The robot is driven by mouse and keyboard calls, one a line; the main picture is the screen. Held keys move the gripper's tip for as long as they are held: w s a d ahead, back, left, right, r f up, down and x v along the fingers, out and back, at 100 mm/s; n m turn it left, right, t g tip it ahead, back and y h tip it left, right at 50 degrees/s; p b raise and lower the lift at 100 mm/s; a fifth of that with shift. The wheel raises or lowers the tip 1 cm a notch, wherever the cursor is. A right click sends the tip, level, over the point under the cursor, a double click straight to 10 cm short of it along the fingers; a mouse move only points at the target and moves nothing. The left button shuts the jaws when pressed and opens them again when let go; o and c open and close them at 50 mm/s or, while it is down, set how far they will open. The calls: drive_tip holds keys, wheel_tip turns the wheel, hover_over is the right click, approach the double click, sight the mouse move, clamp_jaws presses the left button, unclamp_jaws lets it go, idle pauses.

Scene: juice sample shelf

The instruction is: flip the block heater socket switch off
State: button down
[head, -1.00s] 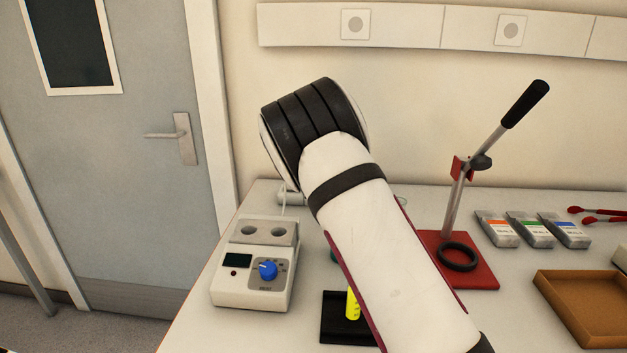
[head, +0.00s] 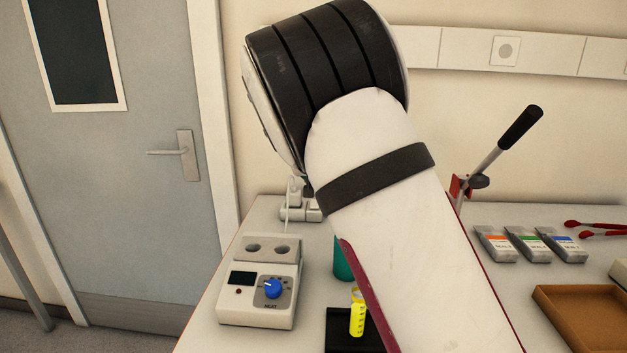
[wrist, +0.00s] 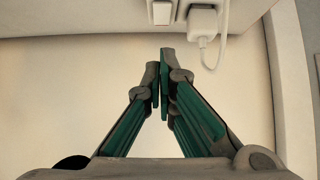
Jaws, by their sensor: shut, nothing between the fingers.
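The block heater (head: 257,309), a white box with a blue knob and dark display, stands at the left of the bench. Its cord rises to a white socket (head: 301,215) at the back, partly covered by my arm. In the wrist view a white plug (wrist: 203,22) with its cord sits at the top edge. Beside it on the left is a pale rectangular switch (wrist: 162,12), cut by the frame edge. My gripper (wrist: 160,76) is shut and empty, its tips a little below the switch in the picture. Contact is not visible. The switch position cannot be told.
A lever press (head: 487,160), sachets (head: 530,245) and a brown tray (head: 585,318) lie right. A door (head: 130,150) is at left.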

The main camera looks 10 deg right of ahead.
idle(0.3)
drive_tip(key=w+b, duration=0.1)
drive_tip(key=b, duration=0.7)
drive_tip(key=shift+w+a+f+b, duration=0.1)
drive_tip(key=shift+w+f+b, duration=0.2)
drive_tip(key=shift+w+b, duration=0.05)
drive_tip(key=shift+b, duration=0.75)
drive_tip(key=d+r+b, duration=0.1)
drive_tip(key=b, duration=0.3)
drive_tip(key=shift+s+r+t, duration=0.1)
drive_tip(key=shift+s+t, duration=0.25)
drive_tip(key=shift+t, duration=0.05)
